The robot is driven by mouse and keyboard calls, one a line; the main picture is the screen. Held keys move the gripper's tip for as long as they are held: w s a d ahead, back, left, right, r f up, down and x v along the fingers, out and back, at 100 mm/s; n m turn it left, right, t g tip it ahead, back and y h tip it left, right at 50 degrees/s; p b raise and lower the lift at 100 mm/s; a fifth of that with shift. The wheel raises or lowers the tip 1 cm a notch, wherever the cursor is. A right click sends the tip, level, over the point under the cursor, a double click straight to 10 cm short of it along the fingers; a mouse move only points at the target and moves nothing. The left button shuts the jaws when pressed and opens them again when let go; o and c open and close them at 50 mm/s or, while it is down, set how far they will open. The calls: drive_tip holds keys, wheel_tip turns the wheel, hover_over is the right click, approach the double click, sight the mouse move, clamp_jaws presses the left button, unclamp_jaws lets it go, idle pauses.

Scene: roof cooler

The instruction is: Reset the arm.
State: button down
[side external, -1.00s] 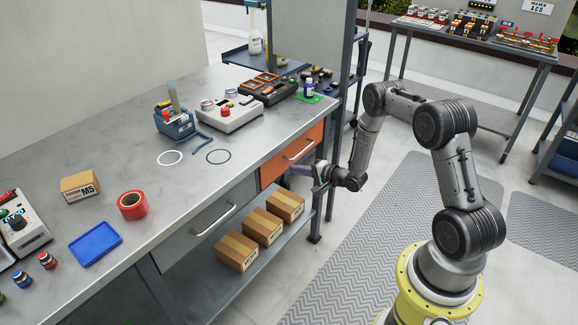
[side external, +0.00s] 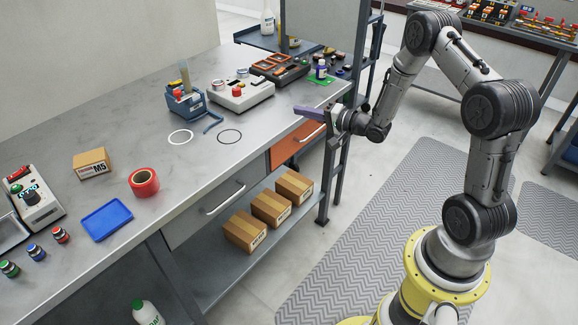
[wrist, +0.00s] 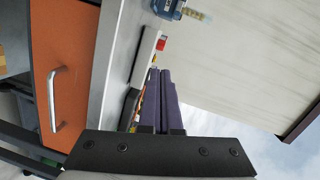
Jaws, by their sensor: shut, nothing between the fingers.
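My gripper (side external: 310,112) is at the right end of the workbench, beside its front edge near the orange drawer (side external: 297,146). Its purple fingers point left in the side view, at about the height of the bench top. In the wrist view the two fingers (wrist: 160,100) lie close together with nothing held between them. The orange drawer also shows in the wrist view (wrist: 58,75), on the left, with its handle; it looks closed. My arm is raised and bent above the floor mat.
The grey workbench (side external: 120,125) holds a blue tray (side external: 107,222), red tape (side external: 144,182), a small box (side external: 92,163) and several devices. Cardboard boxes (side external: 270,207) stand on the lower shelf. A shelf post (side external: 362,75) rises behind my gripper. Patterned mat (side external: 400,220) covers the floor.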

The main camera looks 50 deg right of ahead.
drive_tip(key=s+a+r+n+h, duration=0.1)
drive_tip(key=a+r+n, duration=0.3)
drive_tip(key=r, duration=0.8)
drive_tip(key=s+a+r+n, duration=0.1)
drive_tip(key=a+r+n, duration=0.1)
drive_tip(key=a+r, duration=0.8)
drive_tip(key=s+r+n+g+h, duration=0.1)
drive_tip(key=s+r+g+h, duration=0.1)
drive_tip(key=s+r, duration=0.65)
drive_tip(key=s+a+f+n+g, duration=0.1)
drive_tip(key=s+f+n+g, duration=0.2)
drive_tip(key=s+f, duration=0.4)
drive_tip(key=s+a+f+n+g+y, duration=0.1)
drive_tip(key=s+f+n+g, duration=0.3)
drive_tip(key=s+f, duration=0.4)
drive_tip(key=s+g, duration=0.1)
drive_tip(key=s, duration=0.6)
drive_tip(key=shift+s+a+f+g, duration=0.15)
drive_tip(key=shift+s+g, duration=0.15)
drive_tip(key=shift+g, duration=0.1)
